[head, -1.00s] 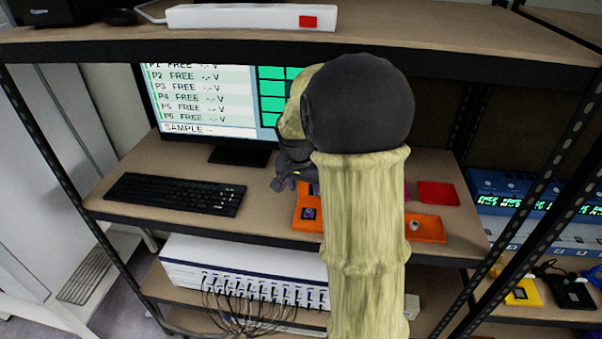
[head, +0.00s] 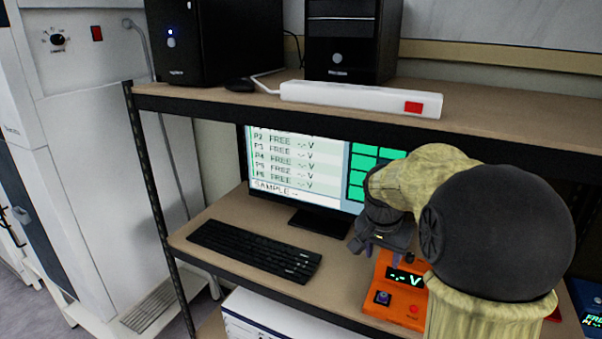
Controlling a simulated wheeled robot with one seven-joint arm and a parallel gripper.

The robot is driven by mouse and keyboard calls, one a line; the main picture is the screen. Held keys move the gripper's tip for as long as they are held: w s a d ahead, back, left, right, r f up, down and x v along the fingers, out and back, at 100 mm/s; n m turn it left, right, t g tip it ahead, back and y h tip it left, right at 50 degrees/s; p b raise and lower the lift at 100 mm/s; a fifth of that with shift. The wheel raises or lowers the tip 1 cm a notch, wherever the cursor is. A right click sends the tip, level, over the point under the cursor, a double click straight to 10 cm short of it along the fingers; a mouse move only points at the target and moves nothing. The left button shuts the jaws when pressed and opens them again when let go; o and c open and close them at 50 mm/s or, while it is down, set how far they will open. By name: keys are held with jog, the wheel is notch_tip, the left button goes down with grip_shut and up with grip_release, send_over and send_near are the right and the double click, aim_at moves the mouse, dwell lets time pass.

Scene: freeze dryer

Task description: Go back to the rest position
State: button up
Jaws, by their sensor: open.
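My gripper (head: 372,246) is at the end of my arm, which reaches in from the lower right of the head view. It is over the middle shelf, in front of the monitor and just above and left of the orange device. The jaws are open and small in view, and nothing shows between them. My arm's pale sleeve and dark round joint hide the right part of the shelf. The orange device (head: 410,312) has a display reading "-.- V", a dark square socket at its left and a red button.
The monitor (head: 268,160) and black keyboard (head: 256,249) stand on the middle shelf (head: 215,222). Above it, the upper shelf's front edge (head: 290,117) carries a white power strip (head: 360,97) and two black computer towers (head: 215,38). A white cabinet (head: 95,150) stands at the left.

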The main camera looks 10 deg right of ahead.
jog(key=s+a+f+n+y, duration=0.2)
jog(key=s+a+f+n, duration=0.6)
jog(key=s, duration=0.7)
jog(key=a+f, duration=0.2)
jog(key=a, duration=0.1)
jog(key=shift+f+n, duration=0.4)
jog(key=shift+c, duration=0.2)
